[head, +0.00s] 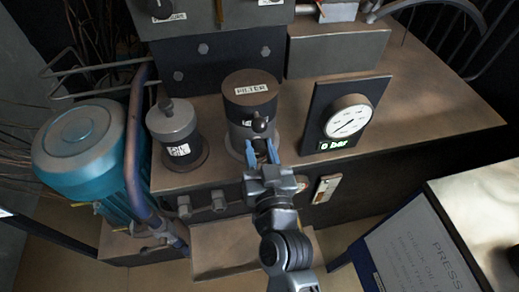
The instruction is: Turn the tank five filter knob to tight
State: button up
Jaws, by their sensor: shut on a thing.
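The filter (252,88) is a dark cylinder with a brown top and a white "FILTER" label, standing on the bench near the middle of the head view. Its black knob (260,124) sits on the front face below a small white scale. My gripper (262,150) reaches up from below, with its blue fingers at the lower front of the filter. The fingers are closed around a dark part just below the round knob end, seemingly the knob's lower part. The fingers hide part of it, and the setting cannot be read.
A gauge (349,116) on a dark panel with a green "0 bar" display stands right of the filter. A grey canister (174,130) stands to the left, beside a blue motor (80,140). A sign board (425,250) is at the lower right. The bench (430,110) is bare right of the gauge.

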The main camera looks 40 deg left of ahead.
jog(key=shift+m, duration=2.1)
jog(key=o, duration=1)
jog(key=shift+o, duration=0.2)
jog(key=b+v, duration=0.2)
jog(key=v, duration=0.5)
jog(key=shift+s+d, duration=0.2)
jog(key=shift+d, duration=0.15)
